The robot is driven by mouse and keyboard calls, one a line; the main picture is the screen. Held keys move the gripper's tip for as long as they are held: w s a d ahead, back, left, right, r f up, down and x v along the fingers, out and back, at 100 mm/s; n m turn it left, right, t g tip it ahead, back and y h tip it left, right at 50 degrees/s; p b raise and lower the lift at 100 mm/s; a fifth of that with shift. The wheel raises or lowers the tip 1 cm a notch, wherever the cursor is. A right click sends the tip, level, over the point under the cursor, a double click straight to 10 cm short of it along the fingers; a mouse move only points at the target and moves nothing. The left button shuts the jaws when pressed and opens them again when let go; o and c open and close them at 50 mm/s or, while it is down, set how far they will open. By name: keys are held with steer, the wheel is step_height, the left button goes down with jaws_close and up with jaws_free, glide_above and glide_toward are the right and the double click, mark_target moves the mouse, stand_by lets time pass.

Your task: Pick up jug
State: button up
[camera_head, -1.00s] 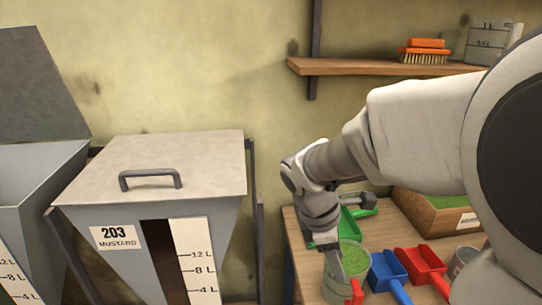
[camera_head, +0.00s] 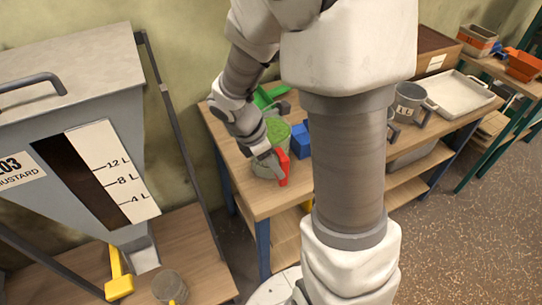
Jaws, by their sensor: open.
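A jug (camera_head: 263,171) with a red handle and green contents stands on the wooden bench (camera_head: 250,200), in the middle of the head view. My gripper (camera_head: 268,157) points down right at the jug, its fingers overlapping the front of the jug close to the red handle. It is open; I cannot tell whether the fingers touch the jug or straddle the handle. My arm hides part of the bench to the right. A grey measuring jug (camera_head: 409,98) stands farther right on the bench.
A green scoop (camera_head: 267,96) lies behind the jug and a blue scoop (camera_head: 301,140) to its right. A white tray (camera_head: 455,97) is farther right.

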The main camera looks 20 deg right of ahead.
steer(key=b+x, duration=0.1)
steer(key=x, duration=0.4)
steer(key=shift+d+f+b, duration=0.1)
steer(key=shift+f+b, duration=0.2)
steer(key=shift+f, duration=0.05)
jaws_close()
steer(key=shift+w+r, duration=0.1)
steer(key=shift+r, duration=0.05)
stand_by(0.9)
